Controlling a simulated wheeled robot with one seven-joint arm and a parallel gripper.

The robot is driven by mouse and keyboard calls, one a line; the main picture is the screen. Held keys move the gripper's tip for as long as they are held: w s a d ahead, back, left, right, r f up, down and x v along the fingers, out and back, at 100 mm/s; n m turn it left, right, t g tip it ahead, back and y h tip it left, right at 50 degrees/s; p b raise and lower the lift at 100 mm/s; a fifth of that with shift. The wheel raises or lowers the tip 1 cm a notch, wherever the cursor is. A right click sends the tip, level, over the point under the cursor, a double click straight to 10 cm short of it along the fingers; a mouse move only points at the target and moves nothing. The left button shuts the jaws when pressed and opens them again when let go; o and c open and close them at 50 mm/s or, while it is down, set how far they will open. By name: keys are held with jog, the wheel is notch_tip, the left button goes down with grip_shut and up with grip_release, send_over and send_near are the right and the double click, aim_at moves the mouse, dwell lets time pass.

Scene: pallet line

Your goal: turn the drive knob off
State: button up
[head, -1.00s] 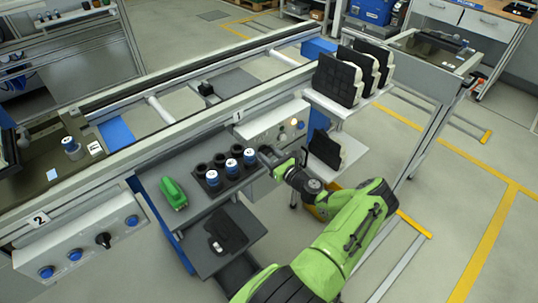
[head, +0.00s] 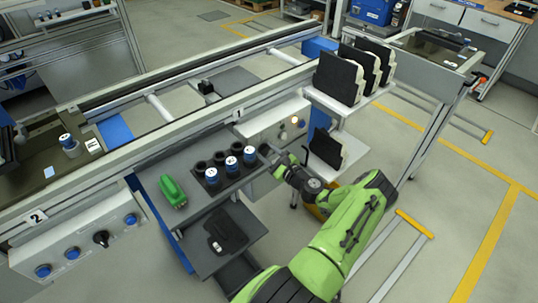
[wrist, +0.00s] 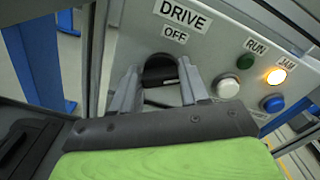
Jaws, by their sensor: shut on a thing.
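The drive knob (wrist: 158,69) is black and sits on a light grey panel (wrist: 213,64) below the labels DRIVE (wrist: 181,14) and OFF (wrist: 175,36). In the wrist view my gripper (wrist: 160,84) has one finger on each side of the knob and is shut on it. The fingers and the shadow hide part of the knob, and I cannot tell clearly which way it points. In the head view my gripper (head: 270,154) is at the front of the panel (head: 270,122), and the knob is too small or hidden to make out.
Right of the knob are a green RUN lamp (wrist: 245,61), a lit JAM lamp (wrist: 275,77), a white button (wrist: 228,89) and a blue button (wrist: 273,103). A holder with several cups (head: 230,172) stands left of my gripper; a rack with dark-faced parts (head: 341,76) stands right.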

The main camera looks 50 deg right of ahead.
jog(key=n+b, duration=0.1)
jog(key=n, duration=0.2)
jog(key=n+b, duration=0.1)
jog(key=n, duration=0.2)
jog(key=shift+a+f, duration=0.1)
jog(key=shift+f, duration=0.1)
jog(key=n+b, duration=0.2)
jog(key=n, duration=0.3)
jog(key=shift+f, duration=0.1)
jog(key=shift+n, duration=0.4)
jog(key=o, duration=1.1)
jog(key=shift+c, duration=0.2)
jog(key=shift+s, duration=0.1)
jog(key=p+v, duration=0.2)
jog(key=v, duration=1.3)
jog(key=shift+s+p, duration=0.3)
jog(key=shift+p, duration=0.05)
jog(key=shift+a, duration=0.1)
